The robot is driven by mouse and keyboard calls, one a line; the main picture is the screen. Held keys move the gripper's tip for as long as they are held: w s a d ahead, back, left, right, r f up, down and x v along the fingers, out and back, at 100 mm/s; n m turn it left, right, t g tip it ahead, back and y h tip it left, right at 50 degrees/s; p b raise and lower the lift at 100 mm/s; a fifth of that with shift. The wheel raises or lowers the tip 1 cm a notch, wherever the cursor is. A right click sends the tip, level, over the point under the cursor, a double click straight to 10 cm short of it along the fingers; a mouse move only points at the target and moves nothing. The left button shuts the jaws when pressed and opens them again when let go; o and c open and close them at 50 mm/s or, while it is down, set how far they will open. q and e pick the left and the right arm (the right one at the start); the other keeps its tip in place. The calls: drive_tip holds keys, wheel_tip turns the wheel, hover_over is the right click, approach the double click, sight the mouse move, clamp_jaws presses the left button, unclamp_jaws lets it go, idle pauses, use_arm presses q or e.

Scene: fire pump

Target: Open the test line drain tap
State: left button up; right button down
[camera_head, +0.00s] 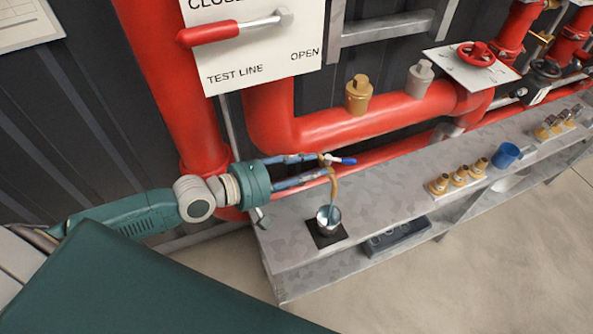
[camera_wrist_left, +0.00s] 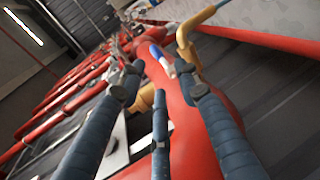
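The drain tap has a blue lever handle (camera_head: 347,161) and a brass spout (camera_head: 334,187) that bends down over a metal cup (camera_head: 328,219). In the left wrist view the blue handle (camera_wrist_left: 157,52) shows beyond the fingers, with the brass spout (camera_wrist_left: 189,48) to its right. My left gripper (camera_head: 323,166) comes in from the left, its fingers spread and their tips close to the tap. In the left wrist view the gripper (camera_wrist_left: 159,75) is open, with nothing visibly held between the fingers. Whether a fingertip touches the tap I cannot tell. My right gripper is not in view.
The cup stands on a black mat (camera_head: 312,232) on a grey metal shelf (camera_head: 385,205). Thick red pipes (camera_head: 350,122) run behind the tap. A red-handled test line lever (camera_head: 222,31) is above. Brass fittings (camera_head: 460,174) and a blue mug (camera_head: 505,155) stand further right.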

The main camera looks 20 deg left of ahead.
use_arm(q)
drive_tip(key=shift+v, duration=1.95)
